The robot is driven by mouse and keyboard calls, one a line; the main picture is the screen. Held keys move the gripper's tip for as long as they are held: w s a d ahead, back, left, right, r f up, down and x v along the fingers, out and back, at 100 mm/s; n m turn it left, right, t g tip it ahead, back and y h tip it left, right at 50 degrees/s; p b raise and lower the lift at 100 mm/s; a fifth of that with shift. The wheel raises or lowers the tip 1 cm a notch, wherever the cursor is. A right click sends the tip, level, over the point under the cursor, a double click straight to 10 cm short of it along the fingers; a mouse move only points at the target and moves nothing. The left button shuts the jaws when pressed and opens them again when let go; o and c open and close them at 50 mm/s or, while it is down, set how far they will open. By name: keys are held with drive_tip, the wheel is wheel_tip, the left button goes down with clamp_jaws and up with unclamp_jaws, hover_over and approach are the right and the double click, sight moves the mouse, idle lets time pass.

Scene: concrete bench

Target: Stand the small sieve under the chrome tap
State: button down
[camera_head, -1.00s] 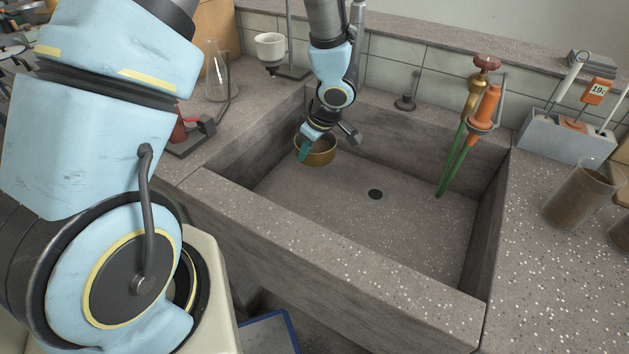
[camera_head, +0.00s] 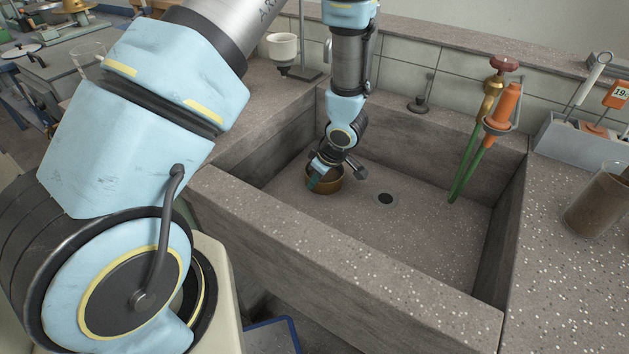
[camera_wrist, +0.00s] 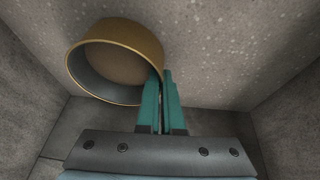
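The small sieve (camera_head: 333,184) is a round, shallow brass-coloured ring with a grey inside. It is in the back left part of the sink, low near the floor; I cannot tell whether it touches. I cannot make out a chrome tap; my arm covers part of the back wall.
The stone sink (camera_head: 270,235) has high walls around the sieve. A brass tap with a red handle (camera_head: 503,64) and orange and green tubes (camera_head: 470,160) stand at the right. A dark fitting (camera_head: 419,104) sits on the back ledge.

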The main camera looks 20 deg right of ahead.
drive_tip(key=c, duration=1)
unclamp_jaws()
drive_tip(key=shift+f, duration=0.1)
drive_tip(key=shift+c, duration=0.2)
drive_tip(key=p+v, duration=0.2)
drive_tip(key=v, duration=1)
drive_tip(key=shift+p, duration=0.4)
drive_tip(key=w+a+r+m+h, duration=0.4)
drive_tip(key=w+a+r, duration=0.3)
drive_tip(key=w+r, duration=0.25)
drive_tip(key=s+a+r+m, duration=0.1)
drive_tip(key=s+a+r, duration=0.1)
drive_tip(key=a, duration=0.5)
drive_tip(key=s+a+r+m+g+y+p, duration=0.1)
drive_tip(key=s+a+r+m, duration=0.1)
drive_tip(key=a, duration=0.5)
drive_tip(key=s+a+r+m+g+p, duration=0.1)
drive_tip(key=s+a+r, duration=0.2)
drive_tip(key=s+a, duration=0.2)
drive_tip(key=shift+s+a+r+y, duration=0.3)
drive_tip(key=shift+a+r+y, duration=0.1)
drive_tip(key=shift+a, duration=0.7)
